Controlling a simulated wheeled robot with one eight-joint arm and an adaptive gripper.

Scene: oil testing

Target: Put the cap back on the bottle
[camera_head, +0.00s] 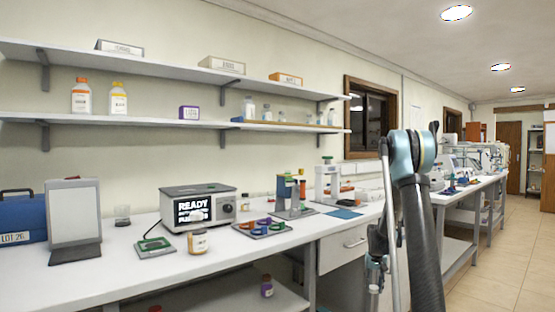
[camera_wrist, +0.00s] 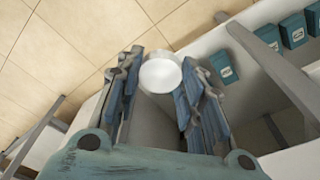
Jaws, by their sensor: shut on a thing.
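A white round cap (camera_wrist: 160,74) sits between the fingertips of my gripper (camera_wrist: 160,82) in the wrist view. My gripper is shut on it, with floor tiles and a shelf edge below. A small bottle with amber contents and a pale label (camera_head: 198,242) stands upright on the bench in the head view, in front of the display device. I cannot tell whether its top is open. My arm hangs at the right of the bench front, apart from that bottle.
The display device (camera_head: 198,207) stands behind the bottle. A green-edged pad (camera_head: 155,247) lies to its left and a tray with coloured rings (camera_head: 262,228) to its right. Bottles stand on the wall shelf (camera_head: 160,122). Teal bins (camera_wrist: 223,68) show in the wrist view. The bench's front left is clear.

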